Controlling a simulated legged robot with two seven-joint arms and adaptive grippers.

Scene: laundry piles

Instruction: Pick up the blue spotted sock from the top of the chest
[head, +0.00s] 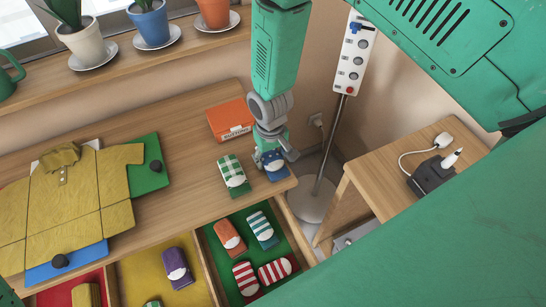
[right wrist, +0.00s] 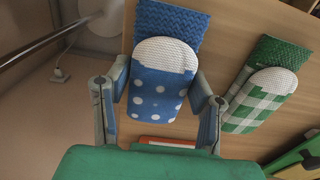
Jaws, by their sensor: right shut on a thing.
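The blue spotted sock (head: 271,158) is a folded bundle with a white toe, at the right end of the wooden chest top (head: 190,150). My right gripper (head: 270,152) points down over it and is shut on it. In the right wrist view the sock (right wrist: 157,95) lies between the two fingers (right wrist: 160,100), its white toe and blue knitted cuff toward the top. Whether it is lifted off the wood is hard to tell. My left gripper is not in view.
A green checked sock (head: 231,170) lies just left. An orange box (head: 230,120) stands behind. A yellow shirt (head: 70,195) lies on boards at left. An open drawer (head: 205,265) below holds several socks. A stand pole (head: 330,150) and small table (head: 375,170) are right.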

